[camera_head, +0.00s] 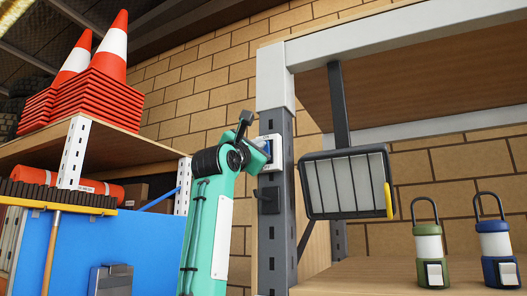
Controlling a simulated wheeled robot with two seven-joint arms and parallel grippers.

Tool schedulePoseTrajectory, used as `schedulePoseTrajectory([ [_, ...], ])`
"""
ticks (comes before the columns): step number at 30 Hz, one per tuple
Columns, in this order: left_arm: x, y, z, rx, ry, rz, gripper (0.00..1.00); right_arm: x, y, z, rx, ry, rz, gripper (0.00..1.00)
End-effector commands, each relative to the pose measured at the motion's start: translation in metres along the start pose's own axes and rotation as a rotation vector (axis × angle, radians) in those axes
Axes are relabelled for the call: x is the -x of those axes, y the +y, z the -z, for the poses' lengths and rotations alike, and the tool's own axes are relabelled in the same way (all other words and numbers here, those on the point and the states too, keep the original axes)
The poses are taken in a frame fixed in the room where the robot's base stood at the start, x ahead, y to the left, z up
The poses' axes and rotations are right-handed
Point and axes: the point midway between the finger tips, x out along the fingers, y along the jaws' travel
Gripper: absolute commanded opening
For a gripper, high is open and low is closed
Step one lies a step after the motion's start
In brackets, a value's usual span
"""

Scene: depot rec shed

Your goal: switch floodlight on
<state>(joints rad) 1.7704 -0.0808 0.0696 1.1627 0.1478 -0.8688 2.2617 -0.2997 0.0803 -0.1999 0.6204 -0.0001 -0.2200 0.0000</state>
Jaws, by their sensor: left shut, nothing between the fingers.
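The floodlight (349,186) hangs from a dark bracket under the upper shelf, right of the grey post. Its caged panel looks dull grey-white, with no visible glow. A white switch plate (275,165) with lettering and a blue part is fixed to the post, left of the floodlight. My teal left arm rises from the bottom, and my left gripper (264,150) is shut at the plate, covering part of the switch. I cannot tell whether it touches the switch, or the switch's position. My right gripper is out of view.
A green lantern (428,245) and a blue lantern (496,243) stand on the lower shelf (375,277) at right. A black box (268,200) sits on the post below the plate. Orange cones (95,95) are stacked on the left shelf, above a broom (55,200).

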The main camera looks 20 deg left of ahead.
Motion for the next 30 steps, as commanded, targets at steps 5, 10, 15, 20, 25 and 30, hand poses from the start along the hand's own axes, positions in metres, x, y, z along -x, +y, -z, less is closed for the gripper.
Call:
schedulePoseTrajectory([
  [5,-0.004,-0.001,0.001,0.0,0.001,0.001,0.0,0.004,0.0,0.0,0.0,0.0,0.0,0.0],
  [10,-0.007,-0.003,0.003,0.001,0.002,0.002,0.0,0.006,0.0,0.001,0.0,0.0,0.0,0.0],
  [15,0.0,-0.002,0.002,0.001,0.0,0.0,0.0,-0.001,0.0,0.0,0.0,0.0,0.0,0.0],
  [20,0.015,0.003,-0.003,0.001,0.0,-0.001,0.0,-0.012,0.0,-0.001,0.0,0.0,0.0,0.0],
  [25,0.03,0.009,-0.009,0.001,-0.001,0.0,0.0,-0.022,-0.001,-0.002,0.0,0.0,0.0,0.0],
  [30,0.045,0.015,-0.015,0.0,-0.001,-0.001,0.0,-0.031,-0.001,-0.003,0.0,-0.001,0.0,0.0],
])
